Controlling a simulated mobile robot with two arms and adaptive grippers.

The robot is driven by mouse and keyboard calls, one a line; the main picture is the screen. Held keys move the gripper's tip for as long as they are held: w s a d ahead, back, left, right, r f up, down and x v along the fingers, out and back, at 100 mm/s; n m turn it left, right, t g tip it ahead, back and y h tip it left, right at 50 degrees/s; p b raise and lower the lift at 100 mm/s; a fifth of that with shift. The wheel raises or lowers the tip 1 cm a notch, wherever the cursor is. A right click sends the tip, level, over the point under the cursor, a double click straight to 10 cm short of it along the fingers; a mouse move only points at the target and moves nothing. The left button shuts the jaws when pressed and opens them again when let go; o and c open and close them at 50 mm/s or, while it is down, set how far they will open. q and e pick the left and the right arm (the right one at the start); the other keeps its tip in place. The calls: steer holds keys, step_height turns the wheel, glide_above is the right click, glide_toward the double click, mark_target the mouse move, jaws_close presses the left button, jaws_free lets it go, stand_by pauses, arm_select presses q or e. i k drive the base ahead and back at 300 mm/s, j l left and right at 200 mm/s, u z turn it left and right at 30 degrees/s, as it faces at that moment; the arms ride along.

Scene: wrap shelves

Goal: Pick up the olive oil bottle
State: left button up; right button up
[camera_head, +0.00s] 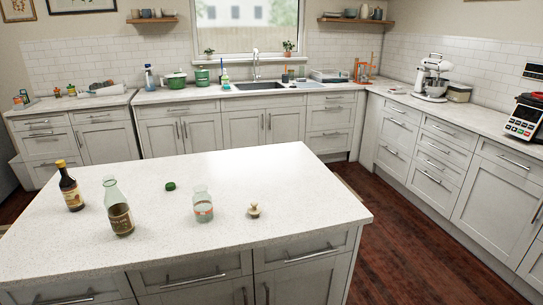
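Several items stand on the white island top (270,175). At its left end is a dark bottle (72,190) with a yellow cap and a pale label, upright. Right of it is a taller greenish clear glass bottle (119,208) with a dark brown label, upright and with no cap visible. The labels are too small to read, so I cannot tell for sure which one is the olive oil bottle. The two bottles stand apart. Neither of my grippers is in view.
A small glass jar (203,204) with an orange label, a green lid (170,187) and a small beige knobbed piece (254,210) are also on the island. The island's right and back areas are clear. Counters with cabinets line the back and right walls.

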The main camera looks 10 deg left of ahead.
mark_target(117, 208)
steer(key=u, duration=1.35)
